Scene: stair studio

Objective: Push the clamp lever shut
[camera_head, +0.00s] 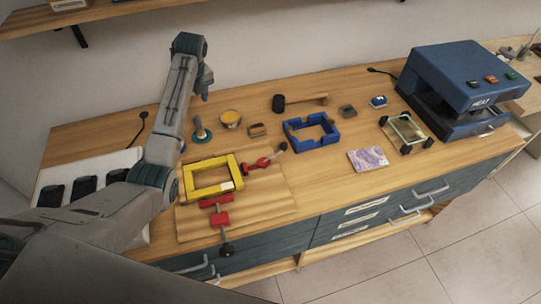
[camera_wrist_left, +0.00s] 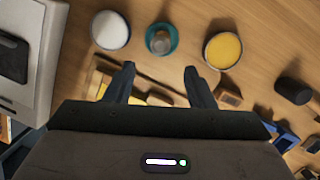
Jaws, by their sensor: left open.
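A yellow square frame (camera_head: 187,180) lies on a wooden board (camera_head: 265,205), with a small pale block (camera_head: 227,186) at its near right corner. A red clamp (camera_head: 258,164) stands at its right side, its dark-knobbed lever (camera_head: 283,146) angled up and outward. A second red clamp (camera_head: 220,218) sits at the near side, its dark-knobbed lever (camera_head: 227,249) pointing toward the front edge. My left gripper (camera_head: 204,97) is above the back of the bench, apart from both clamps. In the left wrist view its fingers (camera_wrist_left: 159,68) are spread and empty. My right gripper is out of view.
A teal-based knobbed piece (camera_head: 201,134), a yellow-filled dish (camera_head: 230,119) and a brown block (camera_head: 257,130) stand behind the frame. A mallet (camera_head: 300,100), blue frame (camera_head: 292,132) and blue heat press (camera_head: 458,75) lie to the right.

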